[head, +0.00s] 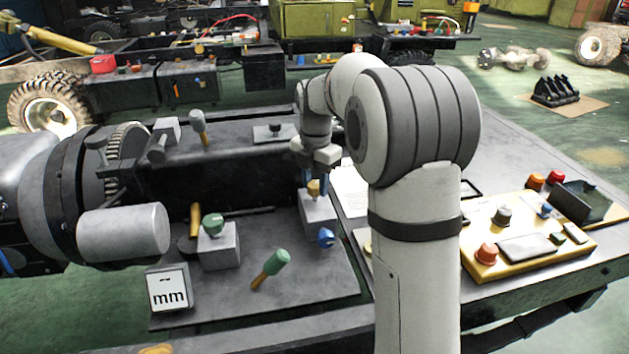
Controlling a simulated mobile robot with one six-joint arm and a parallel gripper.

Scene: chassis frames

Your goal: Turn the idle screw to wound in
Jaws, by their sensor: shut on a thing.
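My gripper (314,180) points down over a grey block (318,217) near the middle of the dark bench plate. A second grey block with a green knob (213,223) stands to the left. A blue knob (326,238) sits low in front of the gripped block.
A yellow control box (528,240) with knobs lies right of my arm. My arm hides part of the bench.

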